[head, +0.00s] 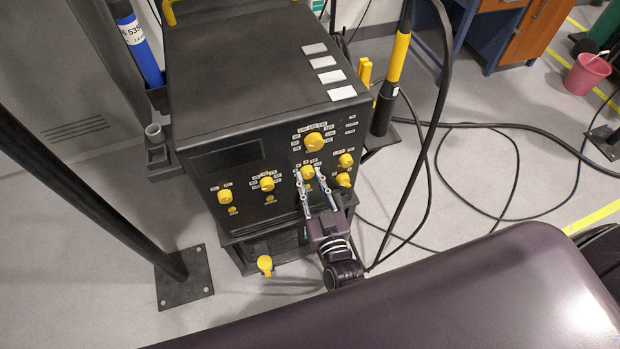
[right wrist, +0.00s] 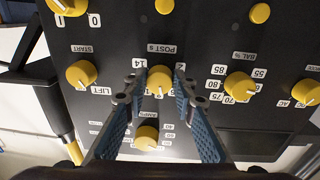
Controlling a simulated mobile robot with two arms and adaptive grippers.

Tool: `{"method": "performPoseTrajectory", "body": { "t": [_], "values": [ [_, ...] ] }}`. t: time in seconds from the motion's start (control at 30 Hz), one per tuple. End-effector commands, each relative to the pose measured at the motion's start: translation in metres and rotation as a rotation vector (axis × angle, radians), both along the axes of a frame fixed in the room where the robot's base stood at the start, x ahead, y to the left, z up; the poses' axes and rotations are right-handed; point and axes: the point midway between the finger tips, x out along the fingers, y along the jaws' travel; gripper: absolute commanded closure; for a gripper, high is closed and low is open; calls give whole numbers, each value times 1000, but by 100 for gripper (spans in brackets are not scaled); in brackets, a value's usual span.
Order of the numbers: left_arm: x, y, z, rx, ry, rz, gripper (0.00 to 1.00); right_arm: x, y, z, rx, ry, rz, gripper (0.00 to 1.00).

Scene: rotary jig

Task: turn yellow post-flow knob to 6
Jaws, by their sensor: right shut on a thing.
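The yellow post-flow knob (right wrist: 160,80) sits on the black front panel, under upside-down "POST S" lettering in the right wrist view. The numbers 14 and 2 show beside it; the fingers hide other scale numbers. A pale mark shows on the knob's lower part in that view, but I cannot tell which number it points at. My right gripper (right wrist: 158,98) is shut on this knob, with one finger at each side. In the head view the right gripper (head: 309,178) reaches the panel at the same knob (head: 308,171). My left gripper is not in view.
The black welding machine (head: 255,75) carries several other yellow knobs close by, including a large one (head: 314,141) above and the balance knob (right wrist: 240,84) to the side. A yellow-handled torch (head: 397,65) and loose cables (head: 500,127) are at the right.

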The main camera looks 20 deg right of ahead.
Motion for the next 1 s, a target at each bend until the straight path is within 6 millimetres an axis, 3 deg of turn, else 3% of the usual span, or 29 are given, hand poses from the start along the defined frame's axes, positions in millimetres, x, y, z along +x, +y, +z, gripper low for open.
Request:
{"method": "performPoseTrajectory", "body": {
  "t": [0.5,1.0],
  "values": [
    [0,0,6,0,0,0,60,0,-1,0,-366,-13,0,100],
    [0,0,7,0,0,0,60,0,-2,0,-469,-16,0,100]
  ]
}}
